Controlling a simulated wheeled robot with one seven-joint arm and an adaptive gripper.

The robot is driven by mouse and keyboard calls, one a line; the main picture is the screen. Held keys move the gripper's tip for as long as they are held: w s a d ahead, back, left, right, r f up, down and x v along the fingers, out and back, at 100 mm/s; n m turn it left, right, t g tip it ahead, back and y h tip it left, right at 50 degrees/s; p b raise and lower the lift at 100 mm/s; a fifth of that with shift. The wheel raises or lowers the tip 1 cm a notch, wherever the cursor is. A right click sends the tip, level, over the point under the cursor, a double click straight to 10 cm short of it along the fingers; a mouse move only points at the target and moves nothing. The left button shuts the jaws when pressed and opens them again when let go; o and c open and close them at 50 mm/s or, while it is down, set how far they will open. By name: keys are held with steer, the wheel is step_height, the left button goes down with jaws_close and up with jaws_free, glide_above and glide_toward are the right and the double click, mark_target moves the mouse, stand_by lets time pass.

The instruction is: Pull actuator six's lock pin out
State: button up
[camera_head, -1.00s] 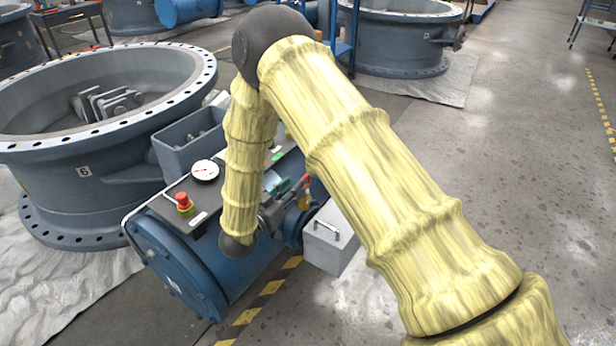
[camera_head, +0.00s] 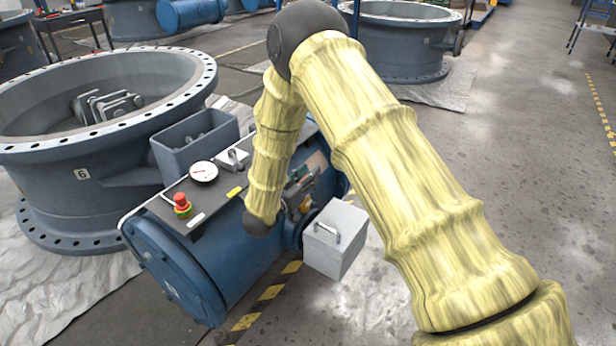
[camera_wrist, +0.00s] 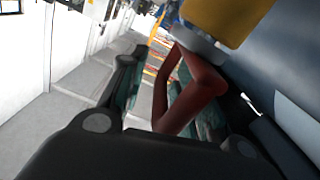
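A red-brown bent loop handle (camera_wrist: 205,80), which looks like the lock pin's pull, hangs from a pale collar (camera_wrist: 198,42) below a yellow block (camera_wrist: 228,14) in the wrist view. My gripper (camera_wrist: 158,72) is open, its green-padded fingers apart. The loop overlaps the right finger in this view; a gap shows between it and the left finger. I cannot tell whether it touches a finger. In the head view my gripper (camera_head: 302,184) is at the right end of the blue actuator (camera_head: 195,265), beside the valve body marked 6 (camera_head: 83,174). The loop is not clear there.
A grey box with a handle (camera_head: 335,240) stands right of the actuator, close below my gripper. A panel with a pressure gauge (camera_head: 203,172) and red button (camera_head: 181,202) tops the actuator. A grey bin (camera_head: 182,160) stands behind it. Open floor (camera_head: 540,200) lies right.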

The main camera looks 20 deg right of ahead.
jaws_close()
step_height(320, 180, up, 4)
steer(key=p, duration=0.3)
steer(key=shift+s+d, duration=0.1)
steer(key=shift+f, duration=0.1)
